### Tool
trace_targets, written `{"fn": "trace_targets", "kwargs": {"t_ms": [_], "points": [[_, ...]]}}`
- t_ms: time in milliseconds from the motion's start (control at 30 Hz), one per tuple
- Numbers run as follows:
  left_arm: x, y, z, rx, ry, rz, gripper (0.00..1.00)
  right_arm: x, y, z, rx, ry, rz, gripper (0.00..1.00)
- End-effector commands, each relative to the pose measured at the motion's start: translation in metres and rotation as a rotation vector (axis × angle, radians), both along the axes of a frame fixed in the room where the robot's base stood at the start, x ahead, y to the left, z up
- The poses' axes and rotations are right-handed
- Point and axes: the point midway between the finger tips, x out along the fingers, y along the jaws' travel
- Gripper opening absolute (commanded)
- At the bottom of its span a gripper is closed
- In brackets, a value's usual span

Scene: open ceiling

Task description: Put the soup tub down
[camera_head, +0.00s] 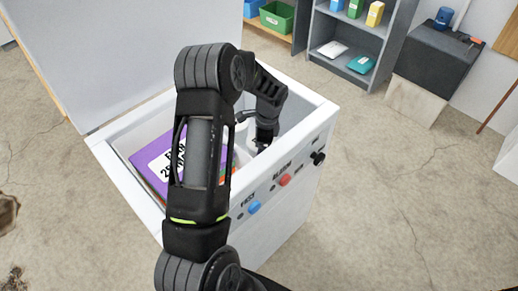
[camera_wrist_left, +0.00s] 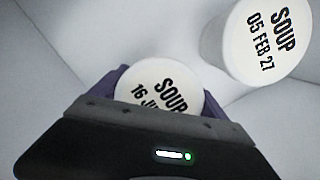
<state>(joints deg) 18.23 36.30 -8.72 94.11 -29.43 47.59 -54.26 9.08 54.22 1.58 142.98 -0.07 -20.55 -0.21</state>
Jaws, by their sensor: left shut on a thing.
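My left gripper (camera_head: 263,146) is down inside an open white chest freezer (camera_head: 322,112). Another white soup tub (camera_wrist_left: 262,40), marked "SOUP 05 FEB 27", stands close by to the upper right. I cannot tell whether the held tub touches the freezer floor. In the head view my arm and the freezer wall mostly hide the tubs. My right gripper is not in view.
A purple labelled box (camera_head: 152,160) lies in the left part of the freezer. The raised lid (camera_head: 130,50) stands behind it. The front panel has a blue knob (camera_head: 254,207), a red knob (camera_head: 285,180) and a black knob (camera_head: 318,158). Grey shelves (camera_head: 352,40) stand beyond.

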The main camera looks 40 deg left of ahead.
Motion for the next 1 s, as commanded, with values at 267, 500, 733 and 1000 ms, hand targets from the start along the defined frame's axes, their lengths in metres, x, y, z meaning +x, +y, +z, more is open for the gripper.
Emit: {"fn": "trace_targets", "kwargs": {"t_ms": [267, 500, 733, 1000], "points": [[0.001, 0.000, 0.000, 0.001, -0.003, 0.001, 0.20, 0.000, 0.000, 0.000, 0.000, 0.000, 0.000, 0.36], [0.000, 0.000, -0.002, 0.001, -0.002, 0.000, 0.98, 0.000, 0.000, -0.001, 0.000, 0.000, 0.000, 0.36], [0.000, 0.000, -0.002, 0.001, -0.002, 0.000, 1.00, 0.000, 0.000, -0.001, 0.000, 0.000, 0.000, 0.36], [0.003, -0.001, 0.016, 0.002, -0.005, -0.001, 1.00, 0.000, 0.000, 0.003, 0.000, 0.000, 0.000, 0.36]]}}
